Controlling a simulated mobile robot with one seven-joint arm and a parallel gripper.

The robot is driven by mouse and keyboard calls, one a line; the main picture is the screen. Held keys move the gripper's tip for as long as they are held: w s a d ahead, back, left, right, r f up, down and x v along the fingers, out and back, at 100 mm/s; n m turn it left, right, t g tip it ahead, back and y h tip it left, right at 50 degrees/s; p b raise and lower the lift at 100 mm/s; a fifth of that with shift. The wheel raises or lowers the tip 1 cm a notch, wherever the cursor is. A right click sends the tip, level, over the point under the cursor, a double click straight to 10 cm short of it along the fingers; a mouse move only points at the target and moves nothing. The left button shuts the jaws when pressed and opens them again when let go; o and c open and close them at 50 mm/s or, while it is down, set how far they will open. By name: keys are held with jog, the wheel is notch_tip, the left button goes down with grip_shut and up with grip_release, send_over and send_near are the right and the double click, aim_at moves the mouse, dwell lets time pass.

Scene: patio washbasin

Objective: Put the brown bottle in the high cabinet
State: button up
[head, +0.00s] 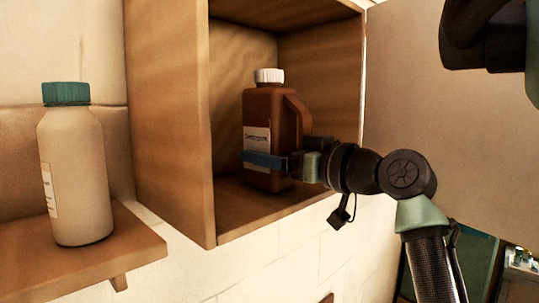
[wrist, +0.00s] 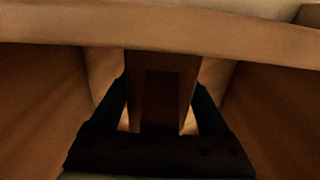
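The brown bottle (head: 270,108), with a white cap, a side handle and a pale label, is upright inside the open high cabinet (head: 168,120). Its base is at or just above the cabinet floor; I cannot tell if it touches. My gripper (head: 284,160) reaches in from the right, its fingers around the bottle's lower half, one blue finger crossing the front. In the wrist view, the dark fingers (wrist: 160,100) flank the brown bottle (wrist: 162,65), and their tips appear to press on both sides.
A beige bottle with a green cap (head: 75,175) stands on a wooden shelf (head: 120,250) left of the cabinet. The cabinet door (head: 430,110) is swung open at the right, behind my arm. A cabinet board (wrist: 60,32) crosses the top of the wrist view.

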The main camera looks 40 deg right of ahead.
jog(key=shift+o, duration=1.1)
jog(key=shift+w+a, duration=0.2)
jog(key=shift+a, duration=0.1)
jog(key=shift+s+d, duration=0.1)
jog(key=shift+d+r, duration=0.1)
jog(key=shift+r, duration=0.2)
jog(key=s+b, duration=0.5)
jog(key=s, duration=0.7)
jog(key=shift+d+f, duration=0.15)
jog(key=shift+d, duration=0.2)
